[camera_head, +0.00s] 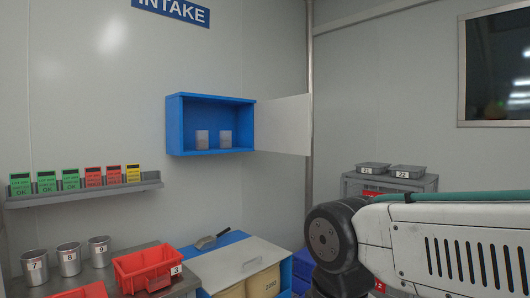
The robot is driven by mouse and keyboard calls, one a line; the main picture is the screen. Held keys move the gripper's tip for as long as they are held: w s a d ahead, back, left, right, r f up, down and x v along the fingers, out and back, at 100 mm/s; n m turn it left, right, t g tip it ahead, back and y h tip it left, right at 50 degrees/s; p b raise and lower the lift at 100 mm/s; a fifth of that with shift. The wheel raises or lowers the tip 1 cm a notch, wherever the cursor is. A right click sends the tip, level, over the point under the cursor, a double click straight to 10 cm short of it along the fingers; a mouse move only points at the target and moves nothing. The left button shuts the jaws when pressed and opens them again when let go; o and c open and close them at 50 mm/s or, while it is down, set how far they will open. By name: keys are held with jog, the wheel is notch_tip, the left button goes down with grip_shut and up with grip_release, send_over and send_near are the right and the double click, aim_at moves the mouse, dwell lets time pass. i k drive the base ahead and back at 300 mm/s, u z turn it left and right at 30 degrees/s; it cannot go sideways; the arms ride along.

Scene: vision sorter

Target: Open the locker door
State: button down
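A blue locker (175,125) hangs on the back wall under the INTAKE sign. Its pale door (283,125) stands swung open to the right, and the inside shows. My gripper is not in view.
A wall shelf (90,194) with green, red and yellow cards is at the left. Below are metal cups (69,260), a red bin (146,268) and a blue-edged box with a pale lid (238,262). A grey rack (390,184) with two trays stands behind my arm.

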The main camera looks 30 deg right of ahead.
aim_at(284, 125)
jog(key=u, duration=0.25)
jog(key=k, duration=0.45)
jog(key=z, duration=0.7)
jog(key=i, duration=0.55)
jog(key=z, duration=0.65)
jog(key=i, duration=0.8)
jog(key=u, duration=0.75)
jog(key=i, duration=0.65)
jog(key=u, duration=0.65)
